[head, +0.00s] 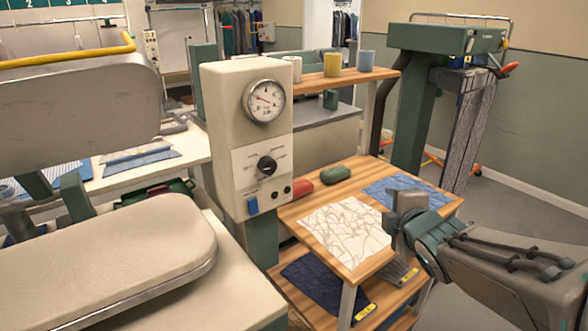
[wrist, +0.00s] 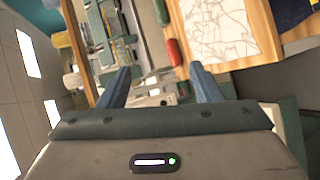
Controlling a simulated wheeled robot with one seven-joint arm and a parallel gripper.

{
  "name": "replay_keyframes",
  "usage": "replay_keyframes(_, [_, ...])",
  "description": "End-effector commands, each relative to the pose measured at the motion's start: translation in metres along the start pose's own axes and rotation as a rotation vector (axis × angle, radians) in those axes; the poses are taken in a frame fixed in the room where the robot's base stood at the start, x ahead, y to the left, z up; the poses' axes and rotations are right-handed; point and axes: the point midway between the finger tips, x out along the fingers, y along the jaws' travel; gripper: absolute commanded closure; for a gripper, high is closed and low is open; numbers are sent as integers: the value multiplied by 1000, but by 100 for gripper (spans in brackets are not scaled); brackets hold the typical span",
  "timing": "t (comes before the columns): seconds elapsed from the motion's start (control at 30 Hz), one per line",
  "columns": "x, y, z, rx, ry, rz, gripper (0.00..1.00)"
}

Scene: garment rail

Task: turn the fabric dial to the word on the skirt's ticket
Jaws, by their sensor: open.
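The fabric dial (head: 267,166) is a black knob on the white panel of a beige control box (head: 228,115). Its printed words are too small to read. My gripper (head: 397,212) is over the right part of the wooden table, well right of the dial and apart from it. In the wrist view its two blue fingers (wrist: 160,88) are apart with nothing between them. A grey striped pleated garment (head: 468,125), perhaps the skirt, hangs at the right; I see no readable ticket on it. Folded dark blue cloth (head: 322,283) on the lower shelf has a yellow ticket (head: 364,312) beside it, unreadable.
A round gauge (head: 264,101) sits above the dial, and a blue switch (head: 252,206) below. The wooden table (head: 290,214) holds a white patterned cloth (head: 346,230), a blue cloth (head: 398,189) and red and green blocks. A padded pressing board (head: 110,255) fills the left foreground.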

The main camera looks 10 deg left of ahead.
Motion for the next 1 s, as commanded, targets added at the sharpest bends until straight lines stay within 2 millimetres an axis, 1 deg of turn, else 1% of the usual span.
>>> replay_keyframes(0.03, [11, 5, -18, -135, 70, 60, 41])
replay_keyframes(0.1, [19, 17, -45, -332, 165, 164, 41])
replay_keyframes(0.17, [22, 24, -68, -484, 240, 255, 41])
replay_keyframes(0.2, [23, 27, -82, -574, 284, 316, 41])
replay_keyframes(0.3, [21, 32, -113, -756, 374, 454, 41])
replay_keyframes(0.4, [16, 33, -135, -876, 434, 561, 41])
replay_keyframes(0.53, [11, 34, -150, -953, 472, 641, 41])
replay_keyframes(0.67, [15, 38, -158, -972, 481, 661, 41])
replay_keyframes(0.77, [24, 42, -167, -970, 484, 661, 41])
replay_keyframes(1.0, [58, 56, -196, -968, 483, 657, 41])
